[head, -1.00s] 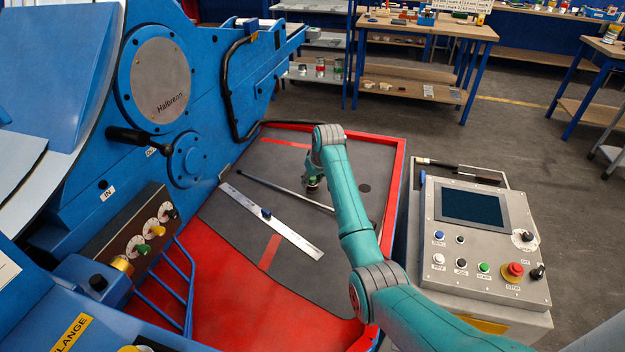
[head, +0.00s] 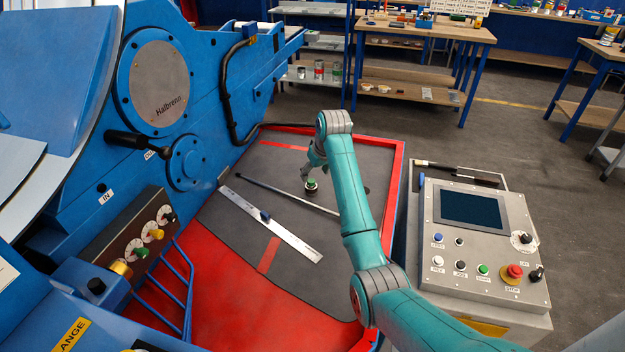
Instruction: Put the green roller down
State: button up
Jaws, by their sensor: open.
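The green roller (head: 311,185) is a small piece with a green top and a pale rim. It stands on the dark mat (head: 225,218) inside the red-edged tray, beside a thin grey rod (head: 272,190). My gripper (head: 308,173) is just above and behind the roller, at the end of my teal arm. It is open; its fingers are small in this view, and I cannot tell whether they touch the roller.
A steel ruler (head: 290,240) with a blue slider lies on the mat, left of the roller. The blue machine (head: 210,110) rises at the left. A control panel (head: 472,206) stands at the right. The mat's front part is clear.

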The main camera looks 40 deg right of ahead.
jog(key=shift+v, duration=2.75)
